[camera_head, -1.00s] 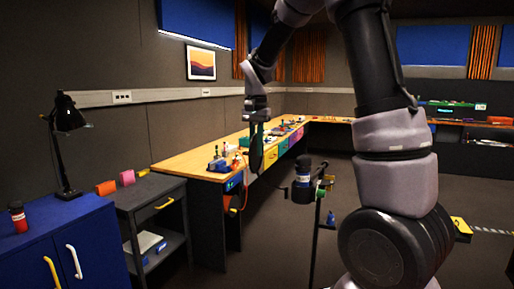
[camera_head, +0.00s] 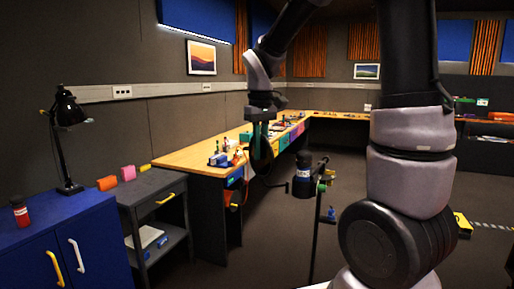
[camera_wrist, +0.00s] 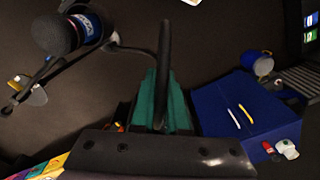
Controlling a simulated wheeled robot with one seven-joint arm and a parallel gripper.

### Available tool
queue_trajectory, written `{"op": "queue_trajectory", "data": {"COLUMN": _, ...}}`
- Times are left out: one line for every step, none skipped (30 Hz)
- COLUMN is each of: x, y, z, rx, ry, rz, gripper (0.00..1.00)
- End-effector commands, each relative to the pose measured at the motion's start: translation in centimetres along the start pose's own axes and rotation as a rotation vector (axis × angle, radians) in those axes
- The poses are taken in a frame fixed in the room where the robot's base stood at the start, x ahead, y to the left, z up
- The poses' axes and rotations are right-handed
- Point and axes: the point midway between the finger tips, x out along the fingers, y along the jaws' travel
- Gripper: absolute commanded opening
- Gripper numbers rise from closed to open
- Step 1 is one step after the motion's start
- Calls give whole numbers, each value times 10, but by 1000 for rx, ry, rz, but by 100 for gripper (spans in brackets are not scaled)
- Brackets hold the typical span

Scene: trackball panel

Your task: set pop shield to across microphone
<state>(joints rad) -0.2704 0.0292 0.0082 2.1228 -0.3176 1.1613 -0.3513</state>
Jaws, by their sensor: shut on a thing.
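The black pop shield (camera_head: 261,155) hangs below my gripper (camera_head: 263,131) in the head view. In the wrist view, the shield (camera_wrist: 165,55) shows edge-on as a thin dark bar between the green pads of my gripper (camera_wrist: 161,100), which is shut on it. The microphone (camera_head: 303,180), dark with a light band, stands on a thin stand just right of the shield, apart from it. In the wrist view the microphone (camera_wrist: 58,35) is at the upper left. A dark bent gooseneck (camera_wrist: 122,46) runs between microphone and shield. The shield stands to one side of the microphone.
A wooden workbench (camera_head: 205,155) with several small items runs behind the shield. A grey cart (camera_head: 150,190) and a blue cabinet (camera_head: 60,235) stand at the left. A dark lamp (camera_head: 65,150) is on the cabinet.

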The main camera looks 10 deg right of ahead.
Motion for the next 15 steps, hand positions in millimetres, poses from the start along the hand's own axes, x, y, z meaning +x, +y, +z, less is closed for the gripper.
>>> {"op": "queue_trajectory", "data": {"x": -1, "y": 0, "z": 5, "rx": -41, "ry": 4, "rz": 1, "gripper": 0}}
{"op": "queue_trajectory", "data": {"x": -2, "y": 1, "z": 7, "rx": -70, "ry": 4, "rz": 1, "gripper": 0}}
{"op": "queue_trajectory", "data": {"x": -1, "y": 1, "z": 11, "rx": -108, "ry": 4, "rz": 1, "gripper": 0}}
{"op": "queue_trajectory", "data": {"x": -1, "y": 1, "z": 14, "rx": -137, "ry": 3, "rz": 1, "gripper": 0}}
{"op": "queue_trajectory", "data": {"x": -1, "y": 2, "z": 17, "rx": -165, "ry": 3, "rz": 1, "gripper": 0}}
{"op": "queue_trajectory", "data": {"x": -1, "y": 2, "z": 20, "rx": -203, "ry": 4, "rz": 1, "gripper": 0}}
{"op": "queue_trajectory", "data": {"x": -2, "y": 3, "z": 23, "rx": -231, "ry": 4, "rz": 1, "gripper": 0}}
{"op": "queue_trajectory", "data": {"x": -1, "y": 4, "z": 26, "rx": -260, "ry": 4, "rz": 1, "gripper": 0}}
{"op": "queue_trajectory", "data": {"x": -1, "y": 5, "z": 30, "rx": -297, "ry": 3, "rz": 1, "gripper": 0}}
{"op": "queue_trajectory", "data": {"x": -1, "y": 6, "z": 32, "rx": -325, "ry": 3, "rz": 1, "gripper": 0}}
{"op": "queue_trajectory", "data": {"x": -1, "y": 6, "z": 35, "rx": -353, "ry": 4, "rz": 1, "gripper": 0}}
{"op": "queue_trajectory", "data": {"x": -1, "y": 8, "z": 38, "rx": -389, "ry": 4, "rz": 1, "gripper": 0}}
{"op": "queue_trajectory", "data": {"x": -1, "y": 9, "z": 41, "rx": -416, "ry": 3, "rz": 1, "gripper": 0}}
{"op": "queue_trajectory", "data": {"x": -1, "y": 10, "z": 43, "rx": -443, "ry": 3, "rz": 1, "gripper": 0}}
{"op": "queue_trajectory", "data": {"x": -1, "y": 12, "z": 46, "rx": -477, "ry": 3, "rz": 1, "gripper": 0}}
